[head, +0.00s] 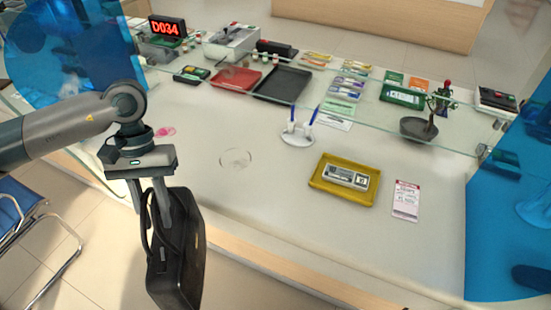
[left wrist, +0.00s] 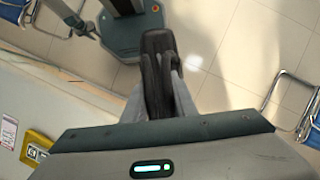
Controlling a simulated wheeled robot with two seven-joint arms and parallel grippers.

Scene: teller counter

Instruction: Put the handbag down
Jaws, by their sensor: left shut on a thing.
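A black handbag (head: 180,255) hangs from my left gripper (head: 152,205) in front of the counter's near edge, at the lower left of the head view. The gripper's fingers are shut on its handle, and the bag hangs roughly upright. In the left wrist view the handbag (left wrist: 158,45) shows beyond the left gripper (left wrist: 158,100), with floor tiles around it. The bag's underside is hidden, and I cannot tell its height above the floor. My right gripper is not in view.
The counter (head: 270,205) holds a yellow tray (head: 344,194) with a banknote bundle, a pen stand (head: 297,137) and a leaflet (head: 406,200). A glass screen crosses it. A metal-framed chair (head: 45,235) stands at left; tiled floor (head: 100,260) lies clear between chair and bag.

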